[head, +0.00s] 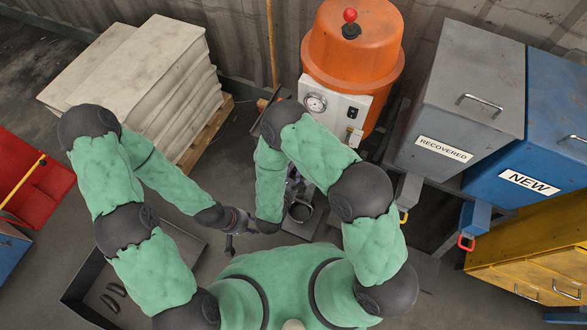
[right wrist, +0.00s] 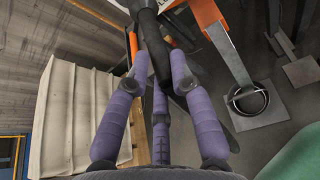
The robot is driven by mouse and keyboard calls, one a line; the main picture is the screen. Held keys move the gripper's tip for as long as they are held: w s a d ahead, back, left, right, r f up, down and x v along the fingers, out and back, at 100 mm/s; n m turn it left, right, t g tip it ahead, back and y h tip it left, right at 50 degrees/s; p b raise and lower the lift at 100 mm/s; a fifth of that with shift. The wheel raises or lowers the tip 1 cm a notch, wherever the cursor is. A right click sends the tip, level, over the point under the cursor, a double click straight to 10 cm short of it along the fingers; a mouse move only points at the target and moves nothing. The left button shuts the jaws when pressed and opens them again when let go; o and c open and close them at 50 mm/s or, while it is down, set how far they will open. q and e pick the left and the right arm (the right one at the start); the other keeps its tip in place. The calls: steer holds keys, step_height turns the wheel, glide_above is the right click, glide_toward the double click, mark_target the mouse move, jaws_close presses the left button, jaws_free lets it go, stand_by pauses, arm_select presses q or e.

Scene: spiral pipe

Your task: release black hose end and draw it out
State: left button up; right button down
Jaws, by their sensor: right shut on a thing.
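The black hose (right wrist: 151,38) comes down from the top of the right wrist view, its end between the purple fingers of my right gripper (right wrist: 157,84). The fingers are shut around the hose end. In the head view my right gripper and the hose end are hidden under my right forearm. My left gripper (head: 240,222) is in the head view, low in the middle, close beside the end of my right forearm. It is small and partly covered there, so I cannot tell whether it is open or shut.
An orange machine (head: 352,65) with a gauge stands at the back. A dark round collar (head: 300,211) lies right of my forearm. Pale stacked sacks (head: 150,80) stand left. Grey RECOVERED (head: 463,95) and blue NEW (head: 550,125) bins stand right. A dark tray (head: 75,300) lies lower left.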

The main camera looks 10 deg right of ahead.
arm_select(q)
steer(key=shift+r+p, duration=0.35)
arm_select(e)
steer(key=shift+s+a, duration=0.75)
steer(key=shift+s, duration=0.3)
steer(key=shift+s+a, duration=0.7)
steer(key=shift+s, duration=0.3)
